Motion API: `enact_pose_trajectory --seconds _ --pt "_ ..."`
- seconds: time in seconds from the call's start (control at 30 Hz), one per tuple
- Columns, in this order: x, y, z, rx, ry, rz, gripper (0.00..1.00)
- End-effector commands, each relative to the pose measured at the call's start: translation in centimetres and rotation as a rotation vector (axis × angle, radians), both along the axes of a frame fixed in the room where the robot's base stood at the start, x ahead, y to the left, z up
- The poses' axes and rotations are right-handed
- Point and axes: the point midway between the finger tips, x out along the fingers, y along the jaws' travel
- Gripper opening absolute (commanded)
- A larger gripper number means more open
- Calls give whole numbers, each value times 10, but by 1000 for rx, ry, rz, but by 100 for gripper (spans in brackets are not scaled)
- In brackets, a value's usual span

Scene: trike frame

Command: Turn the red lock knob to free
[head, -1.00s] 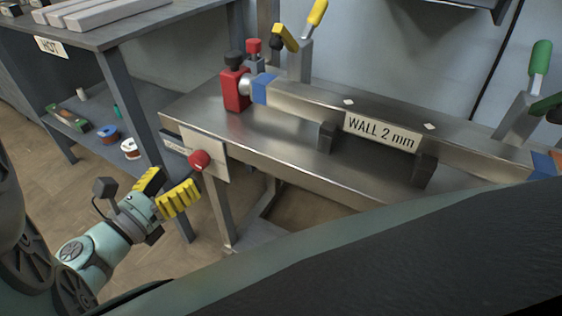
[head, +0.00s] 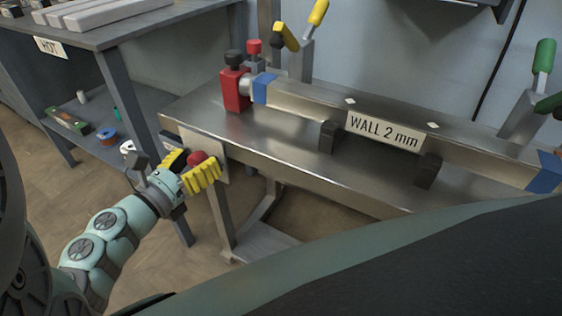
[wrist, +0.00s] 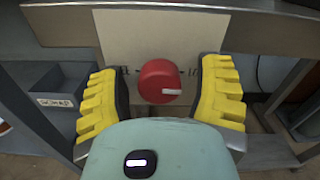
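The red lock knob (wrist: 158,82) sits on a pale plate (wrist: 200,33) on the bench's front edge. In the wrist view a white line on the knob points right, toward a partly hidden mark on the plate; another mark shows at its left. The knob also shows in the head view (head: 197,158). My gripper (wrist: 160,95) is open, with one yellow finger on each side of the knob and a visible gap to both. In the head view my gripper (head: 194,172) is at the knob, and its near finger hides part of the plate.
A metal bench (head: 290,165) carries a square tube (head: 300,97) labelled "WALL 2 mm", a red block (head: 236,90) and clamps with coloured handles. A dark table (head: 75,42) with a "HOT" sign stands at left, with spools on its lower shelf.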

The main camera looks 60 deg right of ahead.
Motion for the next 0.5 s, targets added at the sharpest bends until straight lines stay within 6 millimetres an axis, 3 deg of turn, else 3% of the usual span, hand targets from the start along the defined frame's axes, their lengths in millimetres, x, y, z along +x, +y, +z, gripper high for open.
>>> enact_pose_trajectory --seconds 0.07,0.5 --pt "-1 0 0 0 0 -2 56" --pt "0 0 0 0 0 -1 11"
